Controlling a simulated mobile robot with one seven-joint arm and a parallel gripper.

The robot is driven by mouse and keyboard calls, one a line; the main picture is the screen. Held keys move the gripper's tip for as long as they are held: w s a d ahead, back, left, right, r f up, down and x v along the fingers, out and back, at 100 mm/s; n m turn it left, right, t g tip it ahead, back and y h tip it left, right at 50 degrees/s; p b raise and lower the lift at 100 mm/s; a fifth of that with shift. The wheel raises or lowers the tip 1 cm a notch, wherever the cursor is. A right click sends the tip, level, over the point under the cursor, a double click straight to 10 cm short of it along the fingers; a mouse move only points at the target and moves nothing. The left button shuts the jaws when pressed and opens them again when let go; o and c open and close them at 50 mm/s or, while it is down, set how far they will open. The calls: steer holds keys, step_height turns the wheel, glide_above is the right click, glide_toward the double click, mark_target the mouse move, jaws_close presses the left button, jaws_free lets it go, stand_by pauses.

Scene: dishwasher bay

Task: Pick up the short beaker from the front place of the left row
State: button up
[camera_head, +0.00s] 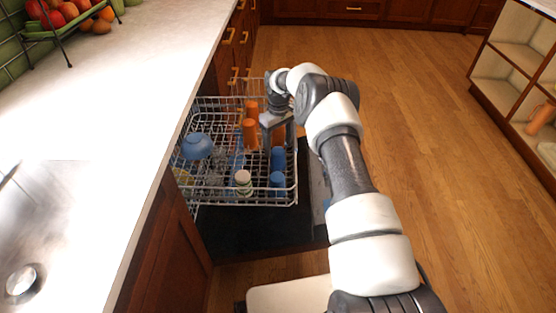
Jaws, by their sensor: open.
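The rack (232,203) holds two rows of upright cups. In the left row, a short cream-and-green beaker (243,180) stands at the end nearest the camera. Farther back in that row are two orange cups, a nearer one (249,133) and a farther one (251,106). My gripper (279,143) points down over the right row, its fingers apart, to the right of the nearer orange cup and well behind the cream-and-green beaker. Something orange shows between the fingers, partly hidden; I cannot tell whether they touch it.
Two blue cups, one nearer (277,181) and one farther (277,158), stand in the right row. A blue bowl (197,146) sits at the rack's left. The counter (110,120) edge borders the rack on the left. Open wooden floor (430,130) lies to the right.

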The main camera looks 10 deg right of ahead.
mark_target(279, 151)
step_height(279, 151, down, 6)
steer(key=shift+r+b, duration=0.2)
steer(key=shift+b, duration=0.25)
steer(key=c, duration=1.2)
